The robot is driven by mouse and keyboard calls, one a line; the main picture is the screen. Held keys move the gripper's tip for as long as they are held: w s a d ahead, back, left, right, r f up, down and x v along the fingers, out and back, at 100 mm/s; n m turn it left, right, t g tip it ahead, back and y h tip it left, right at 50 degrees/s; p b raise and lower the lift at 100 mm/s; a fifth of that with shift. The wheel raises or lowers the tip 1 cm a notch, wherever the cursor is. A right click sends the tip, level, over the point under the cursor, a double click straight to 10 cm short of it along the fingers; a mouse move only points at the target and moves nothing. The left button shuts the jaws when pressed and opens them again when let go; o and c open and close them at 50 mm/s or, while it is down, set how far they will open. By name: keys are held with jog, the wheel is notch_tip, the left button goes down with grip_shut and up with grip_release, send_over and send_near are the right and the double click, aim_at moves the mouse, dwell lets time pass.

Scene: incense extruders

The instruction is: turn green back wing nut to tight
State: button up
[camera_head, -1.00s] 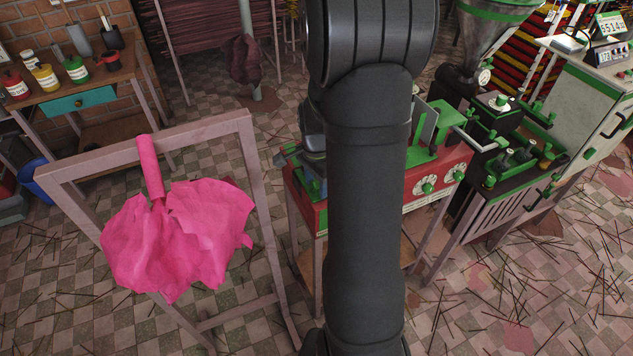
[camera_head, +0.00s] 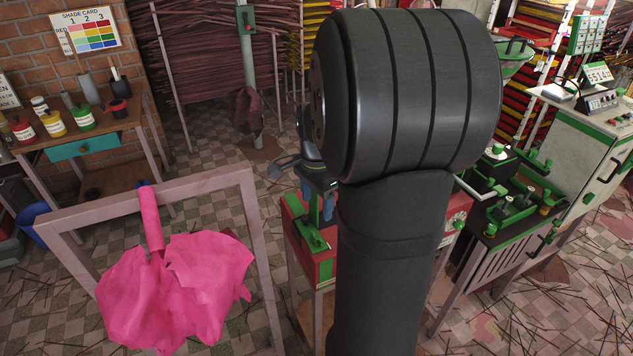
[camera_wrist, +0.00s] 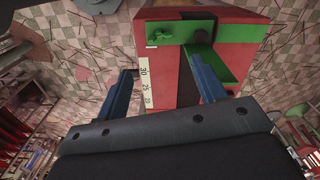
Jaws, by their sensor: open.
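My gripper (camera_head: 322,198) is open, with blue fingers, partly hidden by my arm in the head view. It is above the left end of a red bench machine (camera_head: 318,268) with green fittings. In the wrist view my open gripper (camera_wrist: 165,88) has nothing between its fingers, with the red machine (camera_wrist: 175,75) beyond. A green plate with a dark knob (camera_wrist: 154,33) lies across its end, beside a green trough (camera_wrist: 215,62). I cannot tell which green part is the back wing nut. Much of the red machine is hidden behind my arm in the head view.
A black machine with green clamps (camera_head: 515,200) stands right of my arm. A frame with pink cloth (camera_head: 180,285) stands left, and a bench with pots (camera_head: 95,130) is behind it. Thin sticks litter the tiled floor.

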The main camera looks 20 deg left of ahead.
notch_tip(320, 180, up, 6)
send_over(317, 236)
dwell(0.3)
jog(key=shift+f, duration=0.1)
jog(key=c, duration=0.7)
jog(key=shift+n, duration=0.7)
jog(key=shift+c, duration=0.4)
notch_tip(317, 236, down, 17)
jog(key=n, duration=1.6)
jog(key=shift+f+n, duration=0.2)
jog(key=shift+n, duration=0.1)
